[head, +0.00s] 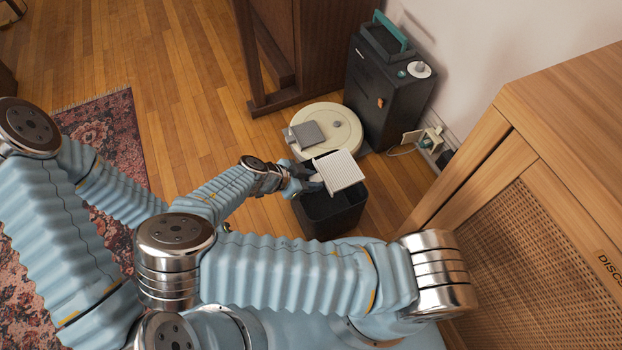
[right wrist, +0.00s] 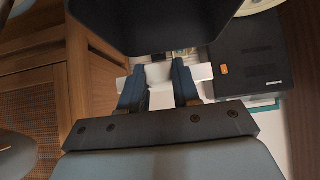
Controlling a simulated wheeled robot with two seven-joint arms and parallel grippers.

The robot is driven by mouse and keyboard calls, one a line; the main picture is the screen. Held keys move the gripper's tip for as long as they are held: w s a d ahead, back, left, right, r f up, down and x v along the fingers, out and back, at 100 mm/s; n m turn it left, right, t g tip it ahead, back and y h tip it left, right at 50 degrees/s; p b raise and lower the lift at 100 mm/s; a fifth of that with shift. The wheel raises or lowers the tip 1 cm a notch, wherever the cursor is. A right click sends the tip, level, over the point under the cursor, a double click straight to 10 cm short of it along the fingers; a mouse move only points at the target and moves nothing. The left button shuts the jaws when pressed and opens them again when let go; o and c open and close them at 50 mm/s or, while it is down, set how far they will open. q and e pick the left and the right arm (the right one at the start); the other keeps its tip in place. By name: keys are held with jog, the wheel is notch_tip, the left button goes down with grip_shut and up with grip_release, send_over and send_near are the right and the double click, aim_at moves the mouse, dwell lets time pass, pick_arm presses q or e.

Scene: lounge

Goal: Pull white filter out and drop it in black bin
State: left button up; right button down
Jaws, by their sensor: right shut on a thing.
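The white filter (head: 341,172), a pale ribbed panel, is in my right gripper (head: 314,181), which is shut on its left edge. The filter is over the black bin (head: 335,213) and hides part of its opening. The bin stands on the floor in front of the robot vacuum (head: 326,127). In the right wrist view, the white filter (right wrist: 160,73) shows between the two fingers of my right gripper (right wrist: 160,88), and the dark bin (right wrist: 160,25) fills the top. My left gripper is not in view.
A grey flap (head: 308,135) lies on or stands open from the vacuum. A black dock tower (head: 385,85) stands behind it against the wall. A cane-front wooden cabinet (head: 540,210) is at right, dark wooden furniture (head: 280,50) at back.

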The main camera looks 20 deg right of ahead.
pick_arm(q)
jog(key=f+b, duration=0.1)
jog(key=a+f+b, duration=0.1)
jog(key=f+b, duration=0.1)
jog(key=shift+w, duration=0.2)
pick_arm(e)
notch_tip(320, 180, down, 6)
jog(key=shift+r, duration=0.1)
jog(key=c, duration=0.7)
grip_release()
jog(key=shift+c, duration=0.2)
